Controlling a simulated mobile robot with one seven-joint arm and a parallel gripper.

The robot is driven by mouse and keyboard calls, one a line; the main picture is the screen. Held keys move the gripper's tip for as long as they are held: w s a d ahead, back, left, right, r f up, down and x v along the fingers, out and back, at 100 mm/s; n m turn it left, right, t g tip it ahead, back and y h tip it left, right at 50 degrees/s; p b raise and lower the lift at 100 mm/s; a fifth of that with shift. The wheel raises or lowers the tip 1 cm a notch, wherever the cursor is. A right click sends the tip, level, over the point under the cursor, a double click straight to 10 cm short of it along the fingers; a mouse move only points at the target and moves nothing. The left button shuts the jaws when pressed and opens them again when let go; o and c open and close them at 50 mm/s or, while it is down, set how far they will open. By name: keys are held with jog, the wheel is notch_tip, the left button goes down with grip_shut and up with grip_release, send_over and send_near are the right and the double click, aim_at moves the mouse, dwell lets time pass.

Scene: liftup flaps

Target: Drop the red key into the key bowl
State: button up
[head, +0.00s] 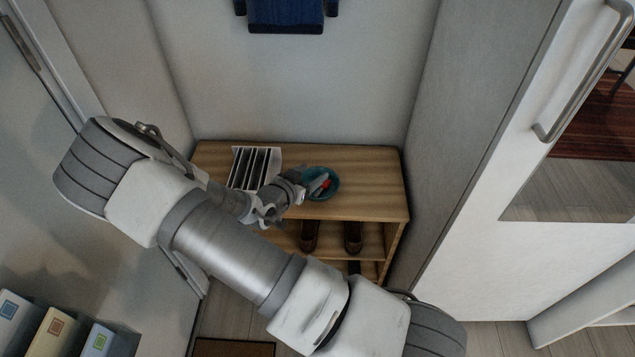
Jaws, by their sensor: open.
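The key bowl (333,193) is a teal round bowl on top of a wooden shelf unit. A small red thing, which looks like the red key (326,184), shows inside the bowl's outline beside my gripper tips. My gripper (316,184) reaches in from the left over the bowl, and its jaws are open. The key is too small to tell whether it touches the bowl's inside or a finger. My gripper hides the left part of the bowl.
A white slotted rack (243,168) stands left of the bowl on the wooden shelf unit (375,205). Brown shoes (353,237) stand on the shelf below. A tall white cabinet panel closes off the right. The shelf top right of the bowl is clear.

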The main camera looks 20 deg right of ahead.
jog(key=p+v, duration=0.2)
jog(key=v, duration=0.8)
jog(key=shift+p, duration=0.3)
jog(key=shift+f, duration=0.1)
